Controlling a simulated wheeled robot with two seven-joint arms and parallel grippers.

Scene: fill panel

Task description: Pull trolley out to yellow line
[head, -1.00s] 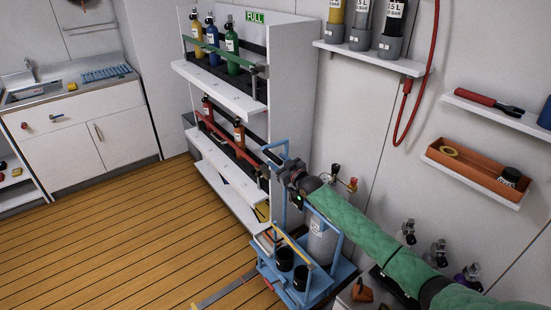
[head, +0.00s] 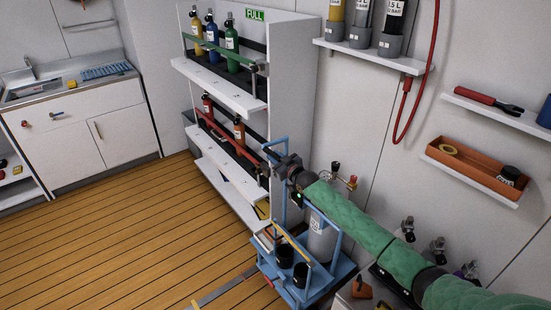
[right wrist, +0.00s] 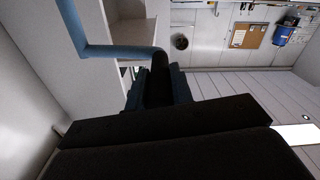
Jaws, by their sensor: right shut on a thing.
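The blue trolley (head: 345,268) stands on the floor at the right end of the shelf unit, carrying a grey cylinder (head: 321,238) and dark cup-like holders (head: 285,256). My right gripper (head: 275,160) is shut on the top of its upright blue handle. In the right wrist view, the blue handle tube (right wrist: 112,50) runs to the dark fingers of my right gripper (right wrist: 160,75). A grey strip (head: 228,287) lies on the floor left of the trolley. My left gripper is out of view.
The white shelf unit (head: 290,90) with several coloured bottles stands close beside the trolley. Wall shelves (head: 375,58) and a red hose (head: 405,110) are on the right wall. More cylinders (head: 432,252) stand at the lower right. The wooden floor (head: 130,235) at left is clear.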

